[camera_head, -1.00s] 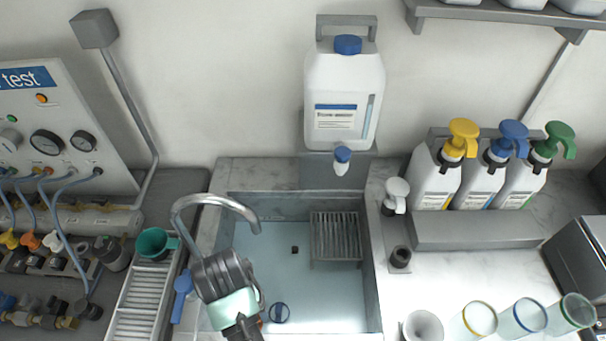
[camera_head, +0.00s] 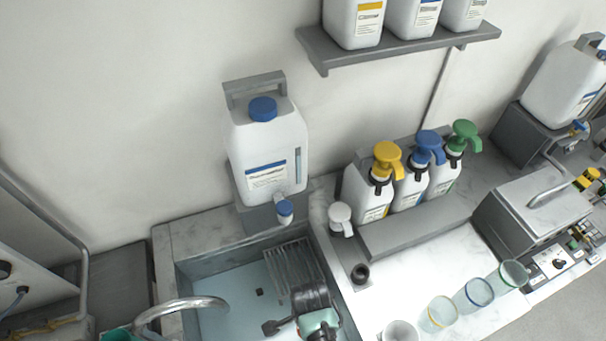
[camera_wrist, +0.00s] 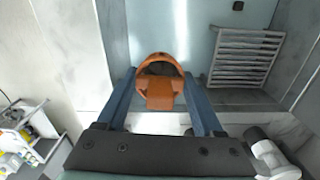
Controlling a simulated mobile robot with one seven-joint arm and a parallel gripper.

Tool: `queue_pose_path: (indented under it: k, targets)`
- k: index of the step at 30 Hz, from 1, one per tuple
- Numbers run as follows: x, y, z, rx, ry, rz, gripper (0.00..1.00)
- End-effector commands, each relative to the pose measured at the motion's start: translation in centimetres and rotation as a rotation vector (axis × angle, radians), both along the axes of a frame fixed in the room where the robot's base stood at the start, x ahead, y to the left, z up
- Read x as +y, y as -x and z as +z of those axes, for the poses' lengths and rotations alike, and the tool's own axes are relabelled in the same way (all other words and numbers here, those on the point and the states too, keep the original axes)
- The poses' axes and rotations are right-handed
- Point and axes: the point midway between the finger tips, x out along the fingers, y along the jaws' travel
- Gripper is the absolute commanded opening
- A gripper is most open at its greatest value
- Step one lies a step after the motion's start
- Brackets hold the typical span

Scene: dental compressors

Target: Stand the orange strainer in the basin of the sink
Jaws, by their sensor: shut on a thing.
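The orange strainer (camera_wrist: 160,72) sits between the two blue-grey fingers of my gripper (camera_wrist: 159,76) in the wrist view, a cup shape with a flat tab towards me. My gripper is shut on it. In the head view my gripper (camera_head: 300,318) is over the right front part of the sink basin (camera_head: 235,312), and the strainer cannot be made out there. The pale blue basin floor (camera_wrist: 178,28) shows beyond the strainer in the wrist view. How high the strainer is above it is hard to tell.
A metal rack (camera_head: 292,268) lies in the basin's back right, also seen in the wrist view (camera_wrist: 245,55). A small dark drain (camera_head: 260,292) is left of it. The curved faucet (camera_head: 180,303) arches over the left side. Pump bottles (camera_head: 370,195) and cups (camera_head: 440,314) stand to the right.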

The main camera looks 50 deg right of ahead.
Motion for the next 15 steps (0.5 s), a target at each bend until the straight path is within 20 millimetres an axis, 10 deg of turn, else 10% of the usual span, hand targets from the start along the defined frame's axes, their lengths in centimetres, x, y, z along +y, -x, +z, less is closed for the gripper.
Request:
queue_pose_path:
  k: [15]
  targets:
    - [0.1,0.0,-5.7,0.001,-0.001,0.006,0.16]
